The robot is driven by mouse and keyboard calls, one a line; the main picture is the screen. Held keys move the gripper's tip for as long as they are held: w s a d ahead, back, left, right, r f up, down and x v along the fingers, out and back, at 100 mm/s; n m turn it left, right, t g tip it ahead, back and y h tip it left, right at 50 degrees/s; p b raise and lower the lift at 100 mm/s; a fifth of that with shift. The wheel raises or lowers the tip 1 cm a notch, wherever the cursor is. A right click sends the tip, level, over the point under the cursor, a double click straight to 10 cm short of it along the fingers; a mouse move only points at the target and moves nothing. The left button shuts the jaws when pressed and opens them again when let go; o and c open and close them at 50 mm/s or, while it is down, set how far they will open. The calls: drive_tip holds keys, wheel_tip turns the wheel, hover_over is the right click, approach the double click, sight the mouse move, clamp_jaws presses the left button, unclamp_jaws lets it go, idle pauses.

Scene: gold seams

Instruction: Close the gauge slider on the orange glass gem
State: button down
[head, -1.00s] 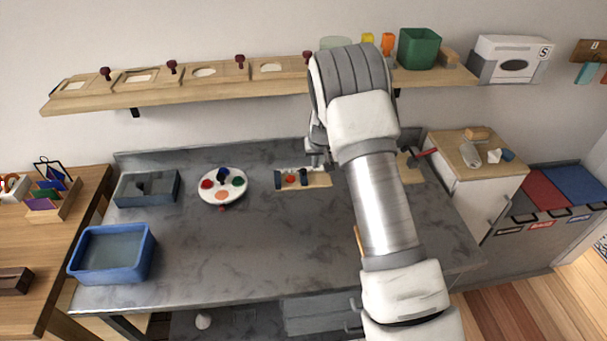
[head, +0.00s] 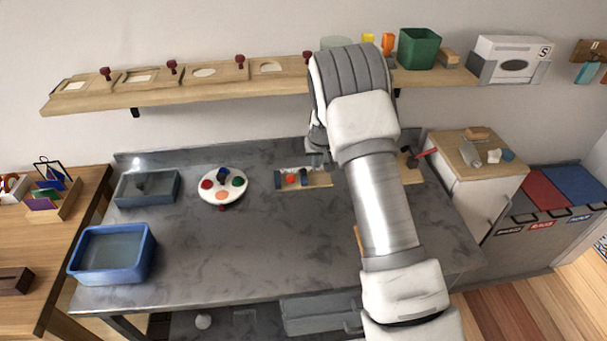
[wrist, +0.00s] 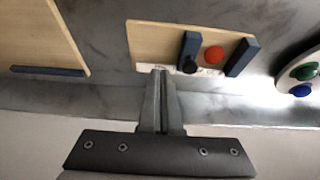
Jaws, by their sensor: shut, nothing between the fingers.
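The gauge is a light wooden board (head: 318,180) on the grey worktop, also in the wrist view (wrist: 150,42). A dark blue end block (wrist: 242,56) stands at one end. The dark blue slider (wrist: 190,47), with a black knob (wrist: 190,67), stands on the other side of the orange glass gem (wrist: 213,54). My gripper (wrist: 160,72) is shut and empty at the board's edge, beside the slider on the side away from the gem. Its fingertips are mostly hidden in the head view.
A white palette (head: 222,198) with coloured gems lies left of the gauge. A grey tray (head: 147,202) and a blue bin (head: 112,282) stand farther left. Another wooden board (wrist: 40,35) lies on the gauge's other side. A shelf (head: 225,91) runs above the worktop.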

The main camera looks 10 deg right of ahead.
sight(304, 170)
drive_tip(key=shift+f, duration=0.2)
drive_tip(key=shift+f+b, duration=1.2)
drive_tip(key=shift+f, duration=0.05)
drive_tip(key=shift+a, duration=2.55)
idle(0.5)
drive_tip(key=shift+d, duration=0.15)
drive_tip(key=shift+d+r, duration=0.1)
drive_tip(key=shift+d, duration=0.4)
drive_tip(key=shift+r, duration=0.1)
drive_tip(key=shift+r+p, duration=1.5)
drive_tip(key=shift+r, duration=1.4)
